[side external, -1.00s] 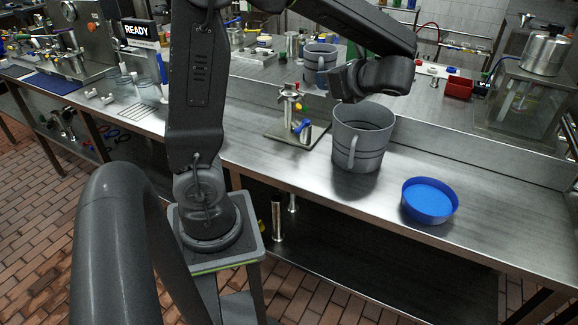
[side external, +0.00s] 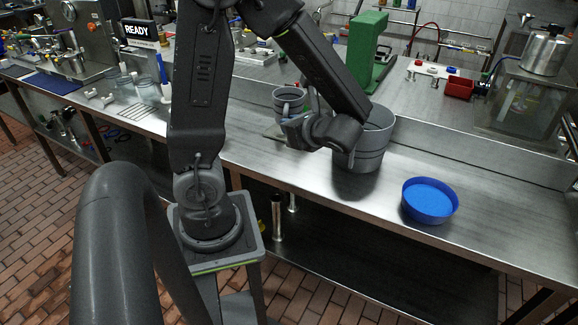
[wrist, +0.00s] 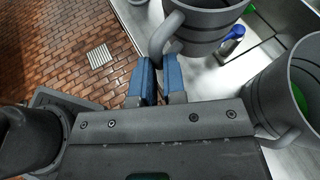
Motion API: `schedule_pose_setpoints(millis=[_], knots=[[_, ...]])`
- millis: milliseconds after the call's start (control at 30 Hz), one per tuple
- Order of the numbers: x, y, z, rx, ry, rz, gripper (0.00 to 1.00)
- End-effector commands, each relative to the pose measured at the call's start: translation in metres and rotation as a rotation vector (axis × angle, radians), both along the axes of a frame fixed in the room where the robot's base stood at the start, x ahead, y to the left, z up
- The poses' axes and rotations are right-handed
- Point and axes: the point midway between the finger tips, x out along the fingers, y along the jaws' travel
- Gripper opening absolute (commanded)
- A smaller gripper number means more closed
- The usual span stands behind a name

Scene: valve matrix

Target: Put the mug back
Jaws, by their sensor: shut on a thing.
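The small grey mug (side external: 288,95) is held up over the metal bench, in front of the small valve stand in the side view, and hides most of that stand. In the wrist view the mug (wrist: 205,22) is at the top, with its handle between the blue fingertips. My gripper (side external: 290,126) is shut on the mug's handle; the fingertips also show in the wrist view (wrist: 160,72). The mug looks upright. I cannot tell how far its base is above the bench.
A large grey pot (side external: 378,140) with a handle stands close to the right of my gripper, partly behind my wrist. A blue round dish (side external: 430,203) sits farther right. A green block-shaped stand (side external: 368,45) is behind. A blue valve handle (wrist: 233,36) shows beside the mug.

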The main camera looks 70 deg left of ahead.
Motion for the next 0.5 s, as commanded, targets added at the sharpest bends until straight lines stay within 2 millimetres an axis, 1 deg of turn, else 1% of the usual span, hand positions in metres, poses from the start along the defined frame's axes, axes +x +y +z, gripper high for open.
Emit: schedule_pose_setpoints(millis=[33,200,300,433,500], knots=[[0.000,0.000,-0.012,0.000,0.011,-0.001,0.00],[-0.001,0.000,-0.047,0.000,0.010,-0.002,0.00],[0.000,0.000,-0.061,0.000,0.007,-0.001,0.00],[0.000,0.000,-0.072,0.001,0.004,-0.001,0.00],[0.000,0.000,-0.081,-0.001,0.006,-0.002,0.00]])
